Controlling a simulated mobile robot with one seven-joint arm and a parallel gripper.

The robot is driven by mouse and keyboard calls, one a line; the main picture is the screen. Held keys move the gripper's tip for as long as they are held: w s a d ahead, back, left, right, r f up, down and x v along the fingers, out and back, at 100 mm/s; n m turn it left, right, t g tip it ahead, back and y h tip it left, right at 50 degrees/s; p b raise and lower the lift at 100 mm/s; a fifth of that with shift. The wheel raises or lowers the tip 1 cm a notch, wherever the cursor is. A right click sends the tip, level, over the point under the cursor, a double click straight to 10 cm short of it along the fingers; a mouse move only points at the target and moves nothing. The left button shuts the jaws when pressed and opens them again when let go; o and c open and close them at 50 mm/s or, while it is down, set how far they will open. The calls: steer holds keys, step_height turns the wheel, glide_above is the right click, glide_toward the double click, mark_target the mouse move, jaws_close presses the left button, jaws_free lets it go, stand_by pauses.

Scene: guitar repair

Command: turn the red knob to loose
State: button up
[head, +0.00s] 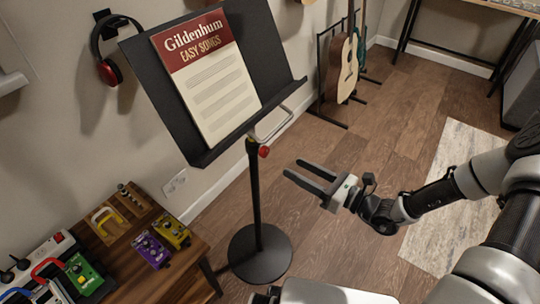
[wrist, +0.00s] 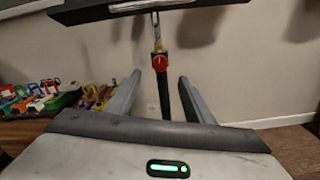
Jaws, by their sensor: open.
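The red knob (head: 264,151) sits on the upper post of the black music stand (head: 257,195), just below the tilted desk. In the wrist view the red knob (wrist: 160,62) faces me, with a pale mark on its face, above and between the finger tips. My gripper (head: 292,168) is open and empty, to the right of the post and apart from the knob. In the wrist view my gripper's two fingers (wrist: 157,85) stand to either side of the post. The book "Gildenhum Easy Songs" (head: 210,80) rests on the stand's desk.
A wooden table (head: 180,275) at lower left carries several effect pedals and a power strip. Headphones (head: 107,65) hang on the wall. An acoustic guitar (head: 346,65) stands on a rack behind.

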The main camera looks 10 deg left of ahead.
mark_target(267, 152)
steer(key=b+x, duration=0.1)
steer(key=x, duration=0.9)
steer(key=shift+a, duration=0.3)
steer(key=c, duration=1.1)
steer(key=shift+o, duration=0.2)
